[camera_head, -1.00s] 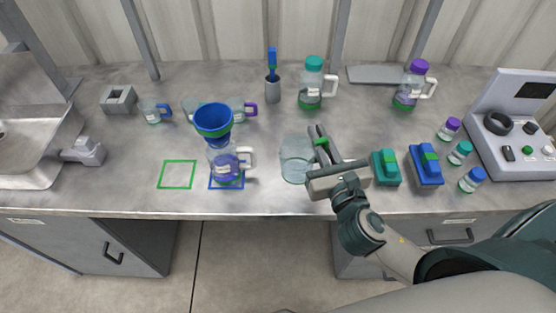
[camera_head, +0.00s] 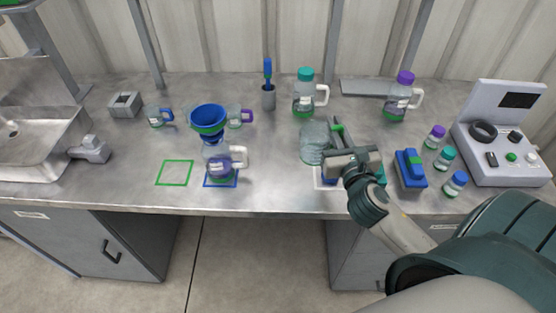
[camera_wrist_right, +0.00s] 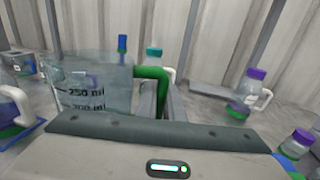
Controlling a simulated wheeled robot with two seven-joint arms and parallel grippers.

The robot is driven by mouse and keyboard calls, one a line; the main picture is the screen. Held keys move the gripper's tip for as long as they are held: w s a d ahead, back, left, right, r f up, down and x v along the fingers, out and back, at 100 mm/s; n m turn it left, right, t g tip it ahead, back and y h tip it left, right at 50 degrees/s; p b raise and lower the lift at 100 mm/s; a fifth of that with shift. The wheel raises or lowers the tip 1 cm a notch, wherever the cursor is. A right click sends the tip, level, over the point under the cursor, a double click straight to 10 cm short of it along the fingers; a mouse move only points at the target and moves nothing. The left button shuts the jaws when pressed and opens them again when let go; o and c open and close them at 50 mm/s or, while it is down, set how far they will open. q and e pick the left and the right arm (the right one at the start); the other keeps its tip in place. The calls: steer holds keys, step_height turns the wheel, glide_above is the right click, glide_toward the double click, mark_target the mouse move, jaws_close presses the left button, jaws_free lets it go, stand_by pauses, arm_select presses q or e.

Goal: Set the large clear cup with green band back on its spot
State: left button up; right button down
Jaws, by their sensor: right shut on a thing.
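The large clear cup (camera_head: 314,146) is held upright by my right gripper (camera_head: 340,140). In the right wrist view the cup (camera_wrist_right: 90,88) shows dark volume marks and a green handle (camera_wrist_right: 152,73), and the fingers (camera_wrist_right: 160,105) are shut around that handle. Whether the cup's base touches the counter cannot be told. A white outlined square (camera_head: 317,180) shows on the counter just in front of the cup, partly hidden by my gripper. My left gripper is not in view.
A jug with a blue funnel (camera_head: 208,118) stands on a blue square, left of the cup. An empty green square (camera_head: 174,173) lies farther left. A teal-lidded jug (camera_head: 304,95) stands behind. The blue block (camera_head: 411,168) and several small bottles are at right.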

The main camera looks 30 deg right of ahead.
steer(key=w+a+f, duration=0.1)
steer(key=w+f, duration=0.1)
steer(key=w, duration=0.1)
steer(key=w+a+f, duration=0.1)
steer(key=w+f, duration=0.1)
steer(key=w, duration=0.2)
steer(key=w+a+f+p, duration=0.1)
steer(key=w+a+f, duration=0.1)
steer(key=w+f, duration=0.1)
steer(key=shift+w, duration=0.45)
arm_select(q)
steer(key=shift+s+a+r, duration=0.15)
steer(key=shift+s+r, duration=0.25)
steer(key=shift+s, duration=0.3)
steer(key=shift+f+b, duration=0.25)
steer(key=shift+b, duration=0.1)
arm_select(e)
steer(key=shift+f, duration=1.95)
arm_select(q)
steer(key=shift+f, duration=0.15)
arm_select(e)
steer(key=shift+f, duration=0.2)
steer(key=c, duration=1.9)
jaws_free()
steer(key=shift+r, duration=0.15)
